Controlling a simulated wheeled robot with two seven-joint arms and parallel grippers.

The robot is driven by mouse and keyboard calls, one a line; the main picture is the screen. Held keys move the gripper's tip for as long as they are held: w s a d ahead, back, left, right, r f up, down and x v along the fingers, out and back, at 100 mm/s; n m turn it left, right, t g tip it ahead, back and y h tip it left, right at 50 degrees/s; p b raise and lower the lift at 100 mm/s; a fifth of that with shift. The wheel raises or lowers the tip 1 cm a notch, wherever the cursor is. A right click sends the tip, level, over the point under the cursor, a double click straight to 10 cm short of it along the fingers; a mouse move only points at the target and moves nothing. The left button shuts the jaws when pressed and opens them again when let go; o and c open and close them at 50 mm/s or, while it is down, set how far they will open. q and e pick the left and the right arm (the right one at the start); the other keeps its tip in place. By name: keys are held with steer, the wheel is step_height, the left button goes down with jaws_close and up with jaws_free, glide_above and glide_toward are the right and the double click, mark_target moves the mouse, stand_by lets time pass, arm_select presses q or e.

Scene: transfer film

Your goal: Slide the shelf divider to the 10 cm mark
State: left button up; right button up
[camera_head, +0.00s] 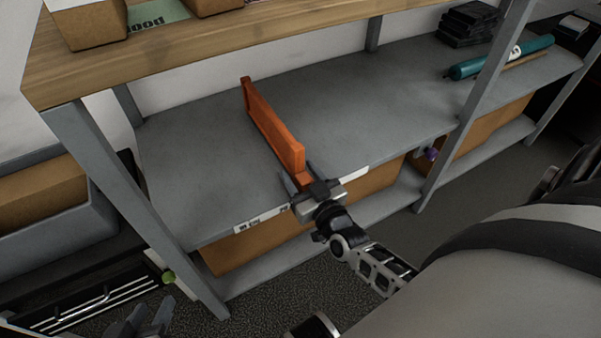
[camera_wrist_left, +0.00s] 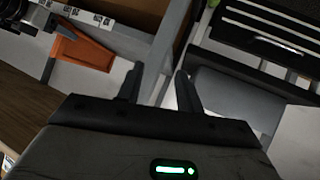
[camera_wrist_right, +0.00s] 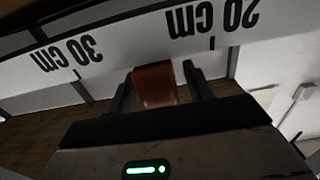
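The orange divider (camera_head: 274,128) stands upright on the grey shelf (camera_head: 200,140), running from back to front. Its front end shows in the right wrist view (camera_wrist_right: 155,84), between the 20 cm mark (camera_wrist_right: 212,42) and the 30 cm mark (camera_wrist_right: 76,74) of the white scale strip. My right gripper (camera_head: 303,182) is at this front end, its open fingers on either side, with a small gap visible at one finger. My left gripper (camera_head: 140,322) is open and empty, low in front of the rack at the left. The divider also shows in the left wrist view (camera_wrist_left: 85,48).
A wooden shelf (camera_head: 200,50) with boxes lies above. Grey posts (camera_head: 150,205) stand at both sides of this bay. A teal roll (camera_head: 500,58) and dark stacked items (camera_head: 468,24) lie farther right. The shelf surface beside the divider is clear.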

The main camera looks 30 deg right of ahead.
steer(key=shift+s, duration=0.3)
arm_select(q)
steer(key=p, duration=0.2)
steer(key=shift+s+a+r+p, duration=0.3)
steer(key=shift+s+a+r, duration=0.1)
arm_select(e)
steer(key=s+a, duration=0.1)
steer(key=s, duration=1.4)
steer(key=shift+s+a, duration=0.15)
steer(key=shift+a, duration=0.05)
